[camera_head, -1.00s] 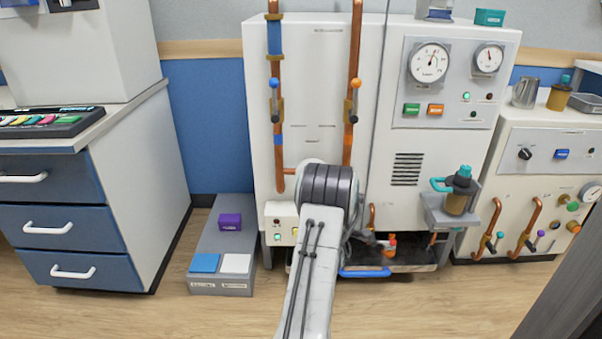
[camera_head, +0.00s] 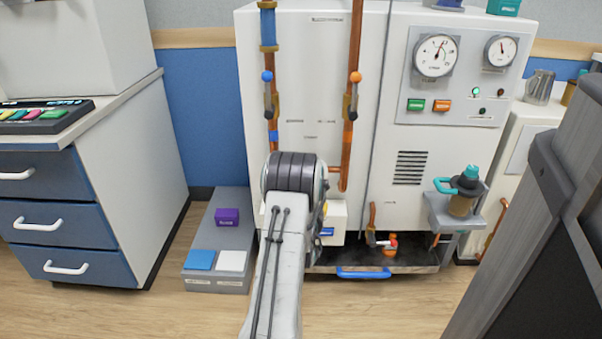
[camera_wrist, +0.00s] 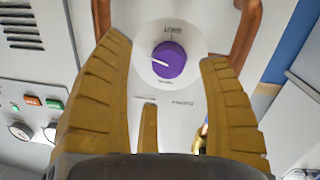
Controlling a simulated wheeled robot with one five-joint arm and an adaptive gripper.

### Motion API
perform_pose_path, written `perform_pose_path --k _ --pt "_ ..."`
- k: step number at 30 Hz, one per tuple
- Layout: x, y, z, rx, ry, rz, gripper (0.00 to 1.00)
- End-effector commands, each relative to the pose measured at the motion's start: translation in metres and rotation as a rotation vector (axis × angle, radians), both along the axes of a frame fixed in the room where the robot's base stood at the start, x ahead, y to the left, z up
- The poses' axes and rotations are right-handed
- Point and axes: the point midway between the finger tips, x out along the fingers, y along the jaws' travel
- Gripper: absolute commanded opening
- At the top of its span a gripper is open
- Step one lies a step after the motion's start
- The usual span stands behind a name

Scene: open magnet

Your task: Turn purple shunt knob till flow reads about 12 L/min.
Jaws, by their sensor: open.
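My gripper (camera_wrist: 165,48) is open, with one yellow-brown finger on each side of the knob. A gap shows between each finger and the knob, and I see no contact. The knob and gripper are hidden behind my arm in the head view. The larger dial (camera_head: 435,55) on the white cabinet has its needle near the top, slightly right. Its figures are too small to read surely.
The white cabinet (camera_head: 410,115) carries copper pipes (camera_head: 354,60) with blue and orange valves. A grey low box (camera_head: 215,250) with a purple block stands on the floor left of my arm. A blue-drawer counter (camera_head: 75,225) is further left. A dark grey panel (camera_head: 545,230) fills the right.

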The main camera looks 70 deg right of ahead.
Motion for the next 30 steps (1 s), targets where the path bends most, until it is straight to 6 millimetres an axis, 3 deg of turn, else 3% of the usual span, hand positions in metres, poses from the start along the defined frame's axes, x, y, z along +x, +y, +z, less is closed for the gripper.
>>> perform_pose_path --k 9,15,21,30 --pt "0.000 0.001 0.010 0.109 -0.658 -0.031 0.69" --pt "0.000 0.001 0.015 0.168 -0.979 -0.037 0.69" --pt "0.000 0.001 0.016 0.210 -1.168 -0.041 0.69" --pt "0.003 -0.012 0.015 0.225 -1.239 -0.042 0.69"
